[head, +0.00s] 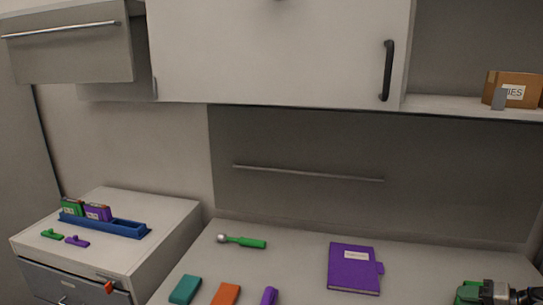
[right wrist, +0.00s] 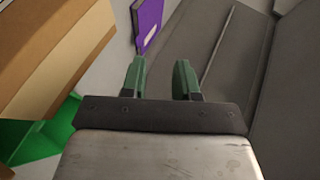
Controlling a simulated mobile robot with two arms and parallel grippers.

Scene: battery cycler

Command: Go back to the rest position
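My right gripper (head: 492,294) shows at the bottom right corner of the head view, partly cut off by the frame edge. In the right wrist view its two green fingers (right wrist: 160,80) stand apart with nothing between them. It is to the right of the purple notebook (head: 353,268), which lies on the counter. A purple thing with a pale label (right wrist: 148,24) shows beyond the fingers in the wrist view. My left gripper is in neither view.
A white cabinet (head: 40,233) at left carries a blue rack (head: 127,228) with a green and a purple battery. A ball-ended green-handled tool (head: 250,242) and teal, orange and purple items lie on the counter (head: 300,262). A cardboard box (head: 528,87) stands on the right shelf.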

